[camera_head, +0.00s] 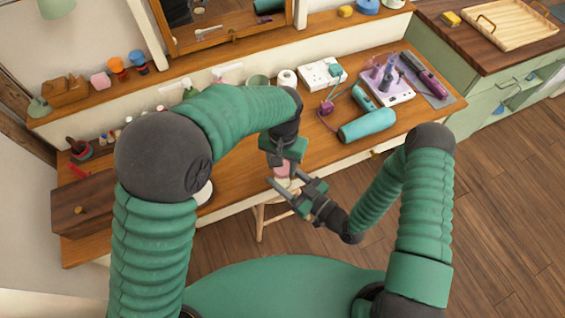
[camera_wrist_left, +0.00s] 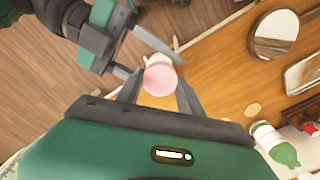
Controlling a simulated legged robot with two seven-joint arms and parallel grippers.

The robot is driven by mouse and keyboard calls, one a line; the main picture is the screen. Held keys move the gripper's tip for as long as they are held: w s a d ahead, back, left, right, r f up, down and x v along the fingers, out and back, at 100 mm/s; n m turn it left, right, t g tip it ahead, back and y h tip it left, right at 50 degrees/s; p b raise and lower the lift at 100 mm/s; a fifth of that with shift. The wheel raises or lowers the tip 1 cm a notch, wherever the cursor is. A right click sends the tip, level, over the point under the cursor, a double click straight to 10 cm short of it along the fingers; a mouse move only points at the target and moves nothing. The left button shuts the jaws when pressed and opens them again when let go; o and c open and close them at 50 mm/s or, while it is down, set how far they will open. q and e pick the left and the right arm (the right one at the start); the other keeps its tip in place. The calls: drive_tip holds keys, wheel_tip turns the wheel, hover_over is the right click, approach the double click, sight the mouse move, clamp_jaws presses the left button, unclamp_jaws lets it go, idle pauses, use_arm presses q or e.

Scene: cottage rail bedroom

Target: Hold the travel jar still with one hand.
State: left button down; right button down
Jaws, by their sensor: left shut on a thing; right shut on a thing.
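The travel jar (camera_head: 284,171) is small, with a pink round top and a paler body. It is near the front edge of the wooden desk, between my two grippers. In the left wrist view its pink top (camera_wrist_left: 160,79) faces the camera. My left gripper (camera_head: 283,163) comes from above and is shut on the jar's top part, a finger on each side. My right gripper (camera_head: 289,182) comes from the lower right and is shut on the jar, lower down; its fingers also show in the left wrist view (camera_wrist_left: 153,62). Most of the jar's body is hidden.
On the desk (camera_head: 238,168), a teal hair dryer (camera_head: 368,124), a white socket box (camera_head: 321,74) and a white stand with styling tools (camera_head: 386,86) stand to the right. A wooden drawer box (camera_head: 84,208) is at left. A stool (camera_head: 262,216) stands below the front edge.

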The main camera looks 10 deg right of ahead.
use_arm(q)
drive_tip(key=shift+d+n, duration=0.15)
drive_tip(key=shift+n, duration=0.25)
drive_tip(key=shift+r, duration=0.1)
drive_tip(key=c, duration=0.7)
unclamp_jaws()
drive_tip(key=shift+c, duration=0.2)
